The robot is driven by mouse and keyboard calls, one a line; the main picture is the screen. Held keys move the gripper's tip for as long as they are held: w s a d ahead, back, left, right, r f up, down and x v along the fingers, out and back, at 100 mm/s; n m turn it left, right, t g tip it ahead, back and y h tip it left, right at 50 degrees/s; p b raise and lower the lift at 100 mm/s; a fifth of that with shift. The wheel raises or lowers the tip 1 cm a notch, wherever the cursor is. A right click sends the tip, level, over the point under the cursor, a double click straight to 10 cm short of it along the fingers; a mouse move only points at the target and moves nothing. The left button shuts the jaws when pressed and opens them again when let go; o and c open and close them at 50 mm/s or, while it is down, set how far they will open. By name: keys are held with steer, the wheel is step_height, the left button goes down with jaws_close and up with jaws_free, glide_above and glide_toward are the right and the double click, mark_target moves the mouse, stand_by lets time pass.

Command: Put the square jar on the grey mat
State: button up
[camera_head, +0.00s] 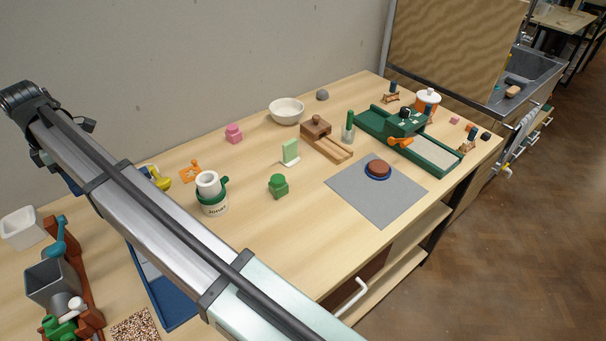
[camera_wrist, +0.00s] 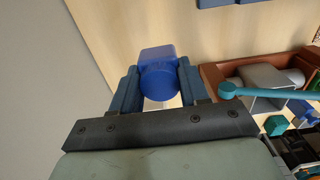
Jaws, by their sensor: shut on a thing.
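My gripper (camera_wrist: 159,88) is shut on a blue jar (camera_wrist: 158,70) in the wrist view. The jar has a squarish body and a round part facing the camera, and sits between both blue-grey fingers. In the head view the arm hides most of the gripper and the jar. The grey mat (camera_head: 362,207) lies flat at the front right of the table, far from my gripper. A round brown thing (camera_head: 378,166) on a blue saucer (camera_head: 377,178) stands on the mat's back part; the mat's front is bare.
A green tray-like stand (camera_head: 437,171) is behind the mat. A wooden block piece (camera_head: 318,130), a green jar (camera_head: 278,188) and a white pot with a cup (camera_head: 212,205) stand left of it. A grey bin (camera_head: 52,282) is at the lower left.

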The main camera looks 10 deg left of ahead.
steer(key=w+d+r+m, duration=0.2)
steer(key=w+d+m, duration=0.3)
steer(key=w+d, duration=1.85)
steer(key=w+d+m, duration=0.1)
steer(key=w+d, duration=0.5)
steer(key=d, duration=0.5)
steer(key=w+d+m, duration=0.2)
steer(key=d, duration=1.1)
steer(key=m, duration=1)
glide_above(351, 181)
steer(key=f, duration=0.2)
steer(key=shift+f, duration=4.75)
